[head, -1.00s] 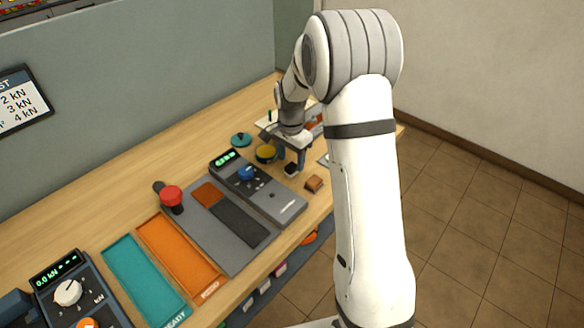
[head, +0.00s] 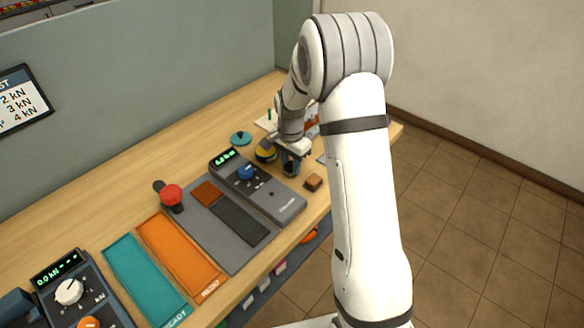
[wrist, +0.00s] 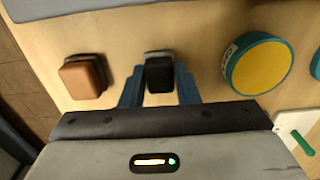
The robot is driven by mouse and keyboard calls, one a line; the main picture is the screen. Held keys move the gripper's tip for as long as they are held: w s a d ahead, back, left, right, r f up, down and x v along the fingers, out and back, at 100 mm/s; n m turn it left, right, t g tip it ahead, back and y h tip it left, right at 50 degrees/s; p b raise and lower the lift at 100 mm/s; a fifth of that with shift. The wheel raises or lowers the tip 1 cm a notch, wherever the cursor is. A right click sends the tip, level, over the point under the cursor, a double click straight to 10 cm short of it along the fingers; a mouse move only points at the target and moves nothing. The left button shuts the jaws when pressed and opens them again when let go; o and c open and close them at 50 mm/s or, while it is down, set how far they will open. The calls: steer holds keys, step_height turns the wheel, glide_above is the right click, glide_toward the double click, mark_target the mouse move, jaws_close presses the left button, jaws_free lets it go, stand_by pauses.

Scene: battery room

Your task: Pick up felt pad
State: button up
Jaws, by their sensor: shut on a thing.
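The felt pad (wrist: 159,78) looks like a small black block with a grey edge, between my blue fingers in the wrist view. My gripper (wrist: 159,70) is shut on it, one finger on each side. In the head view my gripper (head: 291,168) points down at the bench, right of the grey device with a blue knob, and the fingers mostly hide the pad. I cannot tell whether the pad still touches the bench.
A brown block (wrist: 82,77) lies left of the pad in the wrist view. A round yellow and teal item (wrist: 258,64) lies to its right. The grey device (head: 255,185) is close by in the head view. Orange (head: 180,258) and teal trays (head: 145,280) lie nearer.

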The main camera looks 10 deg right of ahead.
mark_target(291, 164)
steer(key=shift+c, duration=0.3)
step_height(291, 164, up, 10)
steer(key=shift+b, duration=0.45)
steer(key=o, duration=0.4)
steer(key=c, duration=0.3)
steer(key=shift+c, duration=0.2)
